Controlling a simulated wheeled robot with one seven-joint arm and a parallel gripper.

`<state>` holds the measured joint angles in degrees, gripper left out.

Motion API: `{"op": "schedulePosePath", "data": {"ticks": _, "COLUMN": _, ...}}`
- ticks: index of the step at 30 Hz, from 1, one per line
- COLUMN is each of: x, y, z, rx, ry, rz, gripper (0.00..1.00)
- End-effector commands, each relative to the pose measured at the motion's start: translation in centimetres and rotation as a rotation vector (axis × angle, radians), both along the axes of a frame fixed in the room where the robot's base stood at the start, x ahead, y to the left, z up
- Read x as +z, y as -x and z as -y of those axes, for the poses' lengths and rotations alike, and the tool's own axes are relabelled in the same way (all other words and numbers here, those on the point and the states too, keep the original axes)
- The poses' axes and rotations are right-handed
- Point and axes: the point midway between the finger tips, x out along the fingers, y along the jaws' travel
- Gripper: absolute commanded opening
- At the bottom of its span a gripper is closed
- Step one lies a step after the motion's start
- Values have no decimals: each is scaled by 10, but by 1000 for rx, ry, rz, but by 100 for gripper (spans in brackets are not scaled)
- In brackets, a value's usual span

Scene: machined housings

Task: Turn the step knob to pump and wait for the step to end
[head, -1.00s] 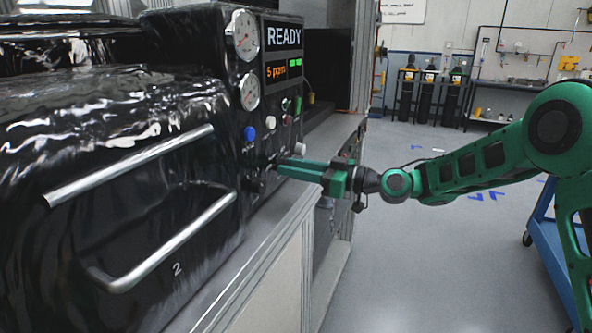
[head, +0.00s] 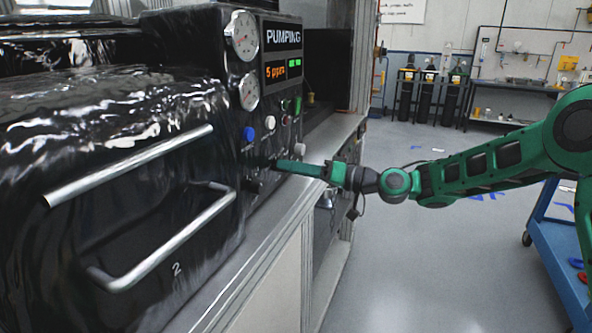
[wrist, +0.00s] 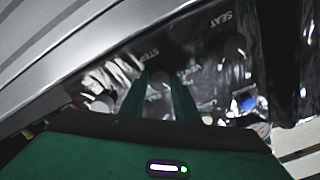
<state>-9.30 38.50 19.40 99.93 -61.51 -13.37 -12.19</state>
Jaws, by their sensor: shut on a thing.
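The step knob (wrist: 158,82) shows in the wrist view between my two green fingers, beside the label "STEP" on the dark panel. My gripper (wrist: 158,97) is shut on this knob. In the head view my gripper (head: 280,165) reaches the panel's lower part from the right, and its fingers hide the knob. The display (head: 283,37) at the top of the panel reads "PUMPING". I cannot read which mark the knob points at.
Two round gauges (head: 243,36) sit left of the display, above a blue button (head: 249,133) and other small controls. Two metal bar handles (head: 135,166) are on the glossy black housing at left. The floor at right is open, with a blue cart (head: 560,245) at the edge.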

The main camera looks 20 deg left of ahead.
Motion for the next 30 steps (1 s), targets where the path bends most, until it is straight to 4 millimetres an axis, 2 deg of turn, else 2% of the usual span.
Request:
{"op": "schedulePosePath", "data": {"ticks": 10, "x": 0, "y": -4, "z": 1, "rx": -9, "ry": -12, "rz": -145, "gripper": 6}}
{"op": "schedulePosePath", "data": {"ticks": 26, "x": 0, "y": -5, "z": 1, "rx": -10, "ry": -13, "rz": -170, "gripper": 6}}
{"op": "schedulePosePath", "data": {"ticks": 27, "x": 0, "y": -5, "z": 1, "rx": -10, "ry": -13, "rz": -170, "gripper": 33}}
{"op": "schedulePosePath", "data": {"ticks": 29, "x": 0, "y": -4, "z": 1, "rx": -9, "ry": -14, "rz": -171, "gripper": 47}}
{"op": "schedulePosePath", "data": {"ticks": 30, "x": 0, "y": -4, "z": 1, "rx": -9, "ry": -13, "rz": -171, "gripper": 47}}
